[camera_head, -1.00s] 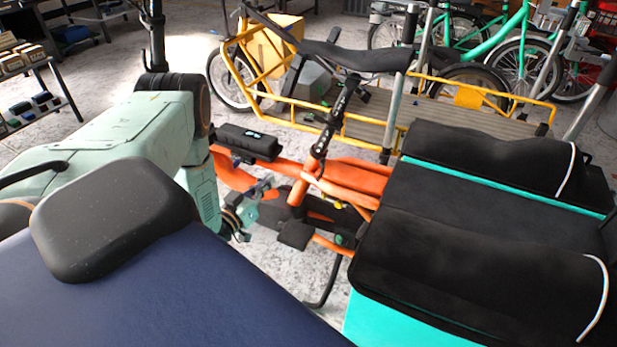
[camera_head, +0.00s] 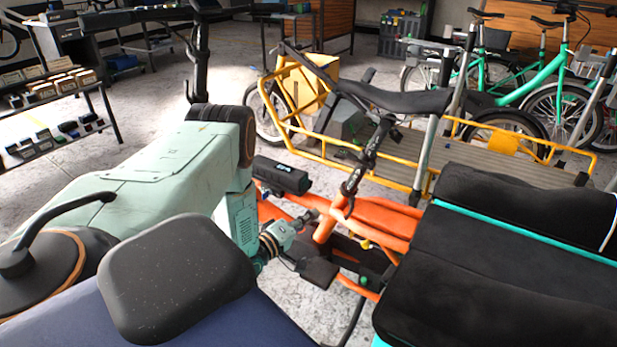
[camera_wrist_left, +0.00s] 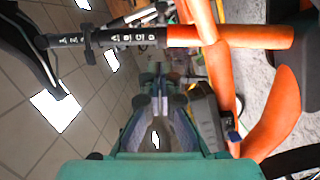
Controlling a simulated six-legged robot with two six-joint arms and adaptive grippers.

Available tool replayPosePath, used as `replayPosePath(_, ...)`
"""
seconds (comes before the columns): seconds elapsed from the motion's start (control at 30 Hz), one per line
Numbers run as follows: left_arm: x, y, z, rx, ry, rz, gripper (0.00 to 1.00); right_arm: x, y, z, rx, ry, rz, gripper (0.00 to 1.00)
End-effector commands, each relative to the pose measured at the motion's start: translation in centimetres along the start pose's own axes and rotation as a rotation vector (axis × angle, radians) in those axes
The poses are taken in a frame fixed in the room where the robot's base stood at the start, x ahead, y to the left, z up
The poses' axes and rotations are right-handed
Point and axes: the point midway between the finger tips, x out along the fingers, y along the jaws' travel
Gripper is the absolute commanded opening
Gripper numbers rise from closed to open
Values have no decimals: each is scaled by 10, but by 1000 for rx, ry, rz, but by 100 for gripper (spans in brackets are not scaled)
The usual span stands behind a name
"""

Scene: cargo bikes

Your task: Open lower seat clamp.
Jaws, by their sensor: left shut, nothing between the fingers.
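The orange bike's black seat post (camera_head: 364,163) with white markings rises from the orange frame (camera_head: 385,222). In the left wrist view the post (camera_wrist_left: 125,37) lies across the top and enters an orange tube (camera_wrist_left: 245,37). A black clamp-like fitting (camera_wrist_left: 88,43) sits on the post. The lower clamp's lever is not clear in either view. My left gripper (camera_head: 308,216) is shut and empty, just left of the orange tube at the post's foot. In the left wrist view its fingertips (camera_wrist_left: 155,72) are together, below the post in the picture. My right gripper is not in view.
A black box (camera_head: 282,175) sits on the orange bike behind my left gripper. A yellow cargo bike (camera_head: 470,150) stands behind it. A black-topped load box with a turquoise edge (camera_head: 520,240) fills the right. Shelves (camera_head: 65,100) stand at the far left.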

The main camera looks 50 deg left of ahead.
Motion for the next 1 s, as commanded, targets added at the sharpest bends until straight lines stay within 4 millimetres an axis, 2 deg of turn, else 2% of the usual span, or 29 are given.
replayPosePath(0.03,12,-1,1,2,-1,5,0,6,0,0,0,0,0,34)
replayPosePath(0.33,65,-2,4,2,-2,2,0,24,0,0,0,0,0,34)
replayPosePath(0.4,65,-2,17,0,-5,-1,0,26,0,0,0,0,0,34)
replayPosePath(0.6,69,-1,35,1,0,0,0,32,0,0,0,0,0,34)
replayPosePath(1.0,70,0,39,2,1,0,0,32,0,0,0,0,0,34)
